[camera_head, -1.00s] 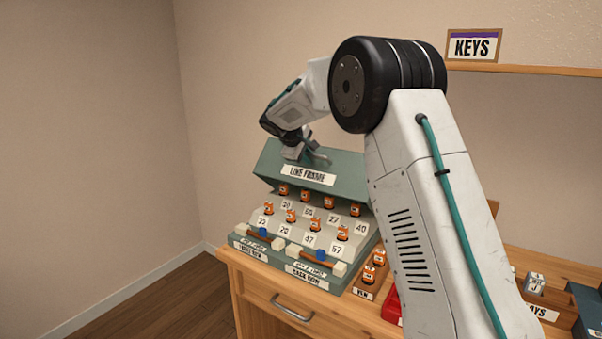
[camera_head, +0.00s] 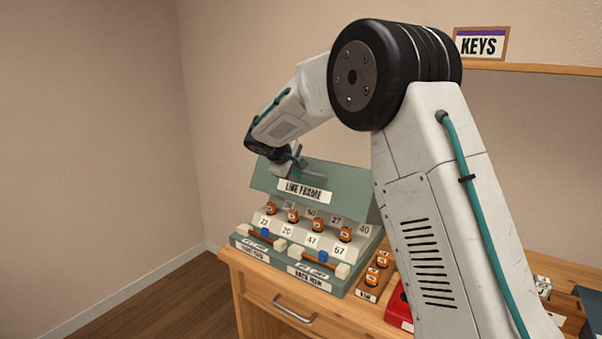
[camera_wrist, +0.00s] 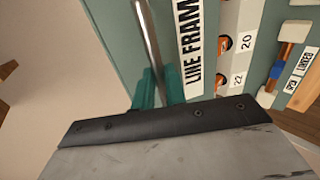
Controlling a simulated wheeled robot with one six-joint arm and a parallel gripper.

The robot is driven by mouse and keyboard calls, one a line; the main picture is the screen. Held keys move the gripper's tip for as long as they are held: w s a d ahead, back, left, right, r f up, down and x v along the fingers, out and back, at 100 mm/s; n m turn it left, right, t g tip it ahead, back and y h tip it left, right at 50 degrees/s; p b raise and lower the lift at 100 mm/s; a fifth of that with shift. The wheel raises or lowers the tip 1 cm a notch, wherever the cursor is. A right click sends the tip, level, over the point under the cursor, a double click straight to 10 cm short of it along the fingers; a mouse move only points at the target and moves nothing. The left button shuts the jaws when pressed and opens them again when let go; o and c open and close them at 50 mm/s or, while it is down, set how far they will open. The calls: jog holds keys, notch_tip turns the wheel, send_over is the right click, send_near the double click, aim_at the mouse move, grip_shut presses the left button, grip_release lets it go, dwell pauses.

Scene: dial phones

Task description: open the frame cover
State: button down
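The line frame is a green-grey unit on the wooden cabinet. Its cover (camera_head: 345,194), labelled LINE FRAME, hangs tilted over the back of the sloped panel and hides the upper part. One row of orange plugs (camera_head: 317,225) and the number plates show below it. My gripper (camera_head: 292,172) is at the cover's upper part. In the wrist view its teal fingers (camera_wrist: 158,88) are close together around a metal handle bar (camera_wrist: 147,35) on the cover. The fingertips' exact contact is partly hidden by the gripper's body.
Two white-ended bars with blue middles (camera_head: 319,262) lie along the frame's front. A small wooden holder with orange plugs (camera_head: 376,272) and a red item (camera_head: 400,306) stand to its right. The KEYS shelf (camera_head: 530,67) is at upper right. My arm hides much of the right side.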

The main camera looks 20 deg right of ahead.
jog(key=s+a+r+n+y, duration=0.1)
jog(key=s+a+r+n, duration=0.7)
jog(key=n, duration=0.6)
jog(key=w+d+f+n+g, duration=0.1)
jog(key=w+d+f+n, duration=0.3)
jog(key=d+f, duration=0.3)
jog(key=shift+w+d+f, duration=0.15)
jog(key=shift+w+f, duration=0.15)
jog(key=shift+w, duration=0.15)
